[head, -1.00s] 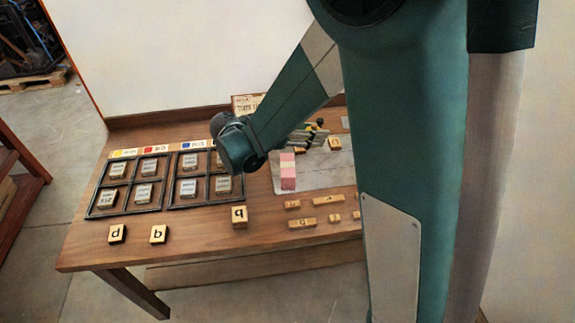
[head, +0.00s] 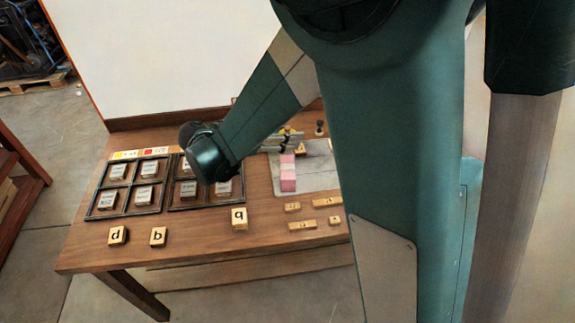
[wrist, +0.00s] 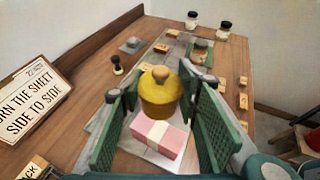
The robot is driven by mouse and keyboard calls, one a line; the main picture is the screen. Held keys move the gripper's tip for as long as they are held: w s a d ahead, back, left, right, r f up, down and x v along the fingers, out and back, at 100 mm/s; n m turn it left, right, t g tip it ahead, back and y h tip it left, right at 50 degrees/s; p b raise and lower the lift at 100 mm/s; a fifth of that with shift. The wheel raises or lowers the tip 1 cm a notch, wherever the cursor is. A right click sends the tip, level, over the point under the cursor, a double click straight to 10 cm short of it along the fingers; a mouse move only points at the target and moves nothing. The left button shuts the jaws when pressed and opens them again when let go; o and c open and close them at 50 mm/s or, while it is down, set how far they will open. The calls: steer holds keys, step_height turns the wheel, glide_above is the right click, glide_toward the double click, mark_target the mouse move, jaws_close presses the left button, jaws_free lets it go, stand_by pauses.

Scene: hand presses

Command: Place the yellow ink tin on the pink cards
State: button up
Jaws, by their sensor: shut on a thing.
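The yellow ink tin (wrist: 160,105) has a rounded lid with a tan knob. In the wrist view it sits between the green pads of my gripper (wrist: 162,90), which is shut on it. The pink cards (wrist: 158,138), a stack with a pale band across the middle, show just below the tin in the wrist view. In the head view the pink cards (head: 288,176) stand on a grey slab, and my gripper (head: 284,143) is just behind and above them. My arm hides part of the gripper there, and the tin is hard to make out.
Black divided trays (head: 127,189) with labelled blocks lie at the left. Letter blocks (head: 239,218) stand near the front edge, with smaller wooden blocks right of them. The wrist view shows a sign (wrist: 32,98), a dark stamp (wrist: 116,64) and jars (wrist: 224,30).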

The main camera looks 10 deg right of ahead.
steer(key=shift+f+b, duration=0.85)
steer(key=shift+f, duration=2.2)
steer(key=shift+f+b, duration=0.55)
steer(key=shift+f, duration=1.35)
steer(key=shift+f, duration=0.2)
steer(key=o, duration=1)
steer(key=shift+r, duration=0.2)
steer(key=p+v, duration=0.2)
steer(key=v, duration=1)
